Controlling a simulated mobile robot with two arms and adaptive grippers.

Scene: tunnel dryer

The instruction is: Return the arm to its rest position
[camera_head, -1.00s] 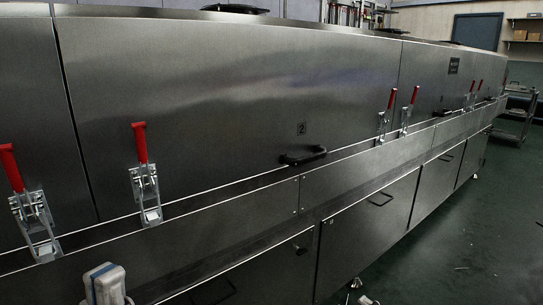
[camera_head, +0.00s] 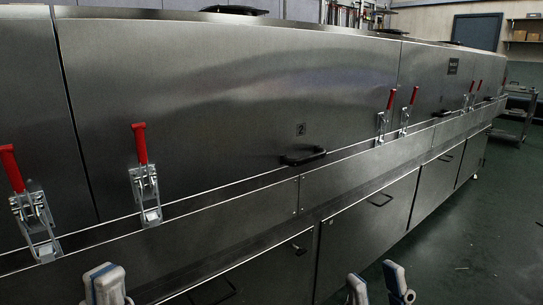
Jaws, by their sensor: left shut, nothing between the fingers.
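My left gripper (camera_head: 106,284) is at the bottom left of the head view, in front of the dryer's lower panels. Its white and blue fingertips are together, with nothing between them. My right gripper (camera_head: 377,286) is at the bottom, right of centre, with two white and blue fingers apart and nothing visible between them. It appears in front of the lower doors and the floor. Both arms behind the grippers are out of the frame.
The long steel tunnel dryer (camera_head: 230,100) fills most of the view. Red-handled toggle clamps (camera_head: 145,183) and black handles (camera_head: 303,157) stick out from its front. A cart (camera_head: 515,115) stands far back.

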